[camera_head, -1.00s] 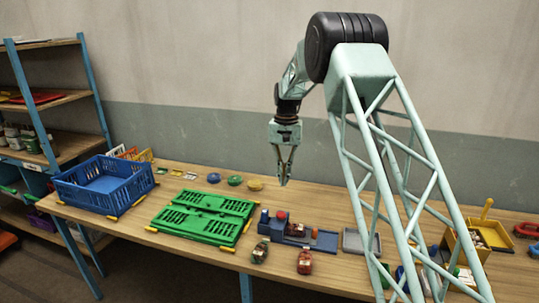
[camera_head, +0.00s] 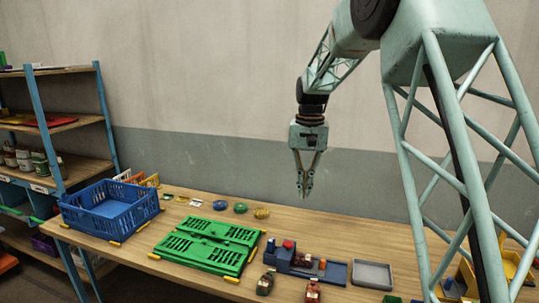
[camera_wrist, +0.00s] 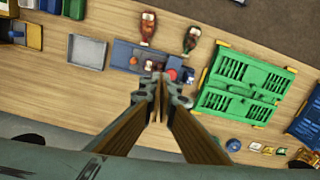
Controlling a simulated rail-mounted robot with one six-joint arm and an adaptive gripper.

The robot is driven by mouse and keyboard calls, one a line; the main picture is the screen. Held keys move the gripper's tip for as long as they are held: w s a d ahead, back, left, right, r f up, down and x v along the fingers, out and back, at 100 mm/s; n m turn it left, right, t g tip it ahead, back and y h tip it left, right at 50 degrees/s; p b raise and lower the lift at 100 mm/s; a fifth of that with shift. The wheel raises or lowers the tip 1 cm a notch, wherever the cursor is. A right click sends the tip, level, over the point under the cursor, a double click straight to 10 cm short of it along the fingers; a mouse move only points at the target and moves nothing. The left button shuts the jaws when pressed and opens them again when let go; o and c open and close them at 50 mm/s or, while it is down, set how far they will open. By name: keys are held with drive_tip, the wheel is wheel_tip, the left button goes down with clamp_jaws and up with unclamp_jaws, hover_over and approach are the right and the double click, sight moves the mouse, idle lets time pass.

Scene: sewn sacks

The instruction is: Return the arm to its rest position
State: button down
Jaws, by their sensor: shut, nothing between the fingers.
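My gripper (camera_head: 304,188) hangs fingers down above the table (camera_head: 330,226), clear of everything on it. In the wrist view the fingertips of my gripper (camera_wrist: 160,82) meet with nothing between them. A blue tray (camera_head: 335,272) with small red and blue pieces stands on the table below and in front of the gripper. Two small sacks, one dark green (camera_head: 265,284) and one red (camera_head: 313,292), lie at the table's front edge.
A green folded crate (camera_head: 205,245) lies left of the blue tray, and an open blue crate (camera_head: 110,207) stands at the table's left end. A grey tray (camera_head: 372,275) is to the right. A shelf (camera_head: 40,130) stands far left. The air around the gripper is free.

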drive_tip(key=s+d+r+t+b, duration=0.15)
drive_tip(key=s+r, duration=0.25)
drive_tip(key=s, duration=0.5)
drive_tip(key=s+d+r+n+b, duration=0.1)
drive_tip(key=s+d+r, duration=0.25)
drive_tip(key=s, duration=0.55)
drive_tip(key=s+d+r+t+b, duration=0.1)
drive_tip(key=s+r, duration=0.4)
drive_tip(key=s, duration=0.5)
drive_tip(key=s+d+f+b, duration=0.1)
drive_tip(key=s+f, duration=0.1)
drive_tip(key=s, duration=0.7)
drive_tip(key=s+d+f+t+b, duration=0.1)
drive_tip(key=s+f, duration=0.2)
drive_tip(key=s, duration=0.7)
drive_tip(key=s+d+f+n+b, duration=0.1)
drive_tip(key=s+f+b, duration=0.1)
drive_tip(key=s, duration=0.8)
drive_tip(key=shift+s+f+t, duration=0.15)
drive_tip(key=shift+f+t, duration=0.2)
drive_tip(key=shift+f, duration=0.4)
drive_tip(key=c, duration=3.4)
unclamp_jaws()
drive_tip(key=shift+d, duration=0.1)
